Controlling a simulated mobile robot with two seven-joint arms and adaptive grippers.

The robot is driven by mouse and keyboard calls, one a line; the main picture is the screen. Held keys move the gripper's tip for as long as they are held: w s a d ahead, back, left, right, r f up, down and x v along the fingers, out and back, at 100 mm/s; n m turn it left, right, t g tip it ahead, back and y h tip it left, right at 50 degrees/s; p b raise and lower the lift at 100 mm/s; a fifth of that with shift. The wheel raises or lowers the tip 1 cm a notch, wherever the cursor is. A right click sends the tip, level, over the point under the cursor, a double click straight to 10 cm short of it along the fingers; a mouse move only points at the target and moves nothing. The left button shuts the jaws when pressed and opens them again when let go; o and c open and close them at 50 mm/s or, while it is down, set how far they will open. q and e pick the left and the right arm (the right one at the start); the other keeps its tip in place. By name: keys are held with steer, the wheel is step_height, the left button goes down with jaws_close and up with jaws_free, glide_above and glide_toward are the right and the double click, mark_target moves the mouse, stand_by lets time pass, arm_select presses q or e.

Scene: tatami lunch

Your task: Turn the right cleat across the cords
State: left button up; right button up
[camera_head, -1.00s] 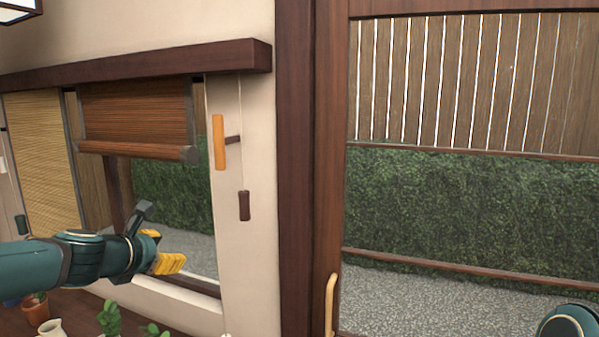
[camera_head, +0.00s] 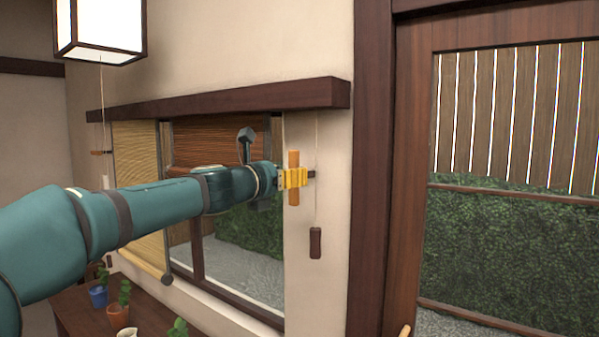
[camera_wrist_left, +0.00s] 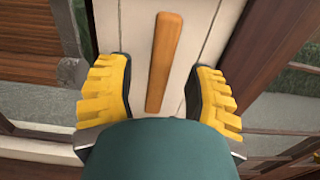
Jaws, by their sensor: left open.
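The right cleat (camera_head: 293,160) is an orange wooden bar standing upright on the pale wall post right of the window. A thin cord (camera_head: 317,130) hangs just to its right, with a dark brown pull (camera_head: 315,243) at its lower end. My left gripper (camera_head: 296,178) is at the cleat, its yellow fingers hiding the bar's middle in the head view. In the left wrist view the gripper (camera_wrist_left: 160,75) is open, with one finger on each side of the cleat (camera_wrist_left: 165,60) and visible gaps between. Contact is not visible there. My right gripper is out of view.
A dark wooden rail (camera_head: 220,102) runs above the window, over a partly lowered brown blind (camera_head: 215,145). A lantern (camera_head: 100,30) hangs at upper left. Small potted plants (camera_head: 98,294) stand on the table below. A wooden door frame (camera_head: 372,170) rises at right.

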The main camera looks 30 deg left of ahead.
arm_select(q)
steer(key=w, duration=0.4)
steer(key=shift+w+d, duration=0.2)
steer(key=shift+w, duration=0.1)
steer(key=c, duration=0.7)
jaws_close()
steer(key=shift+w, duration=0.15)
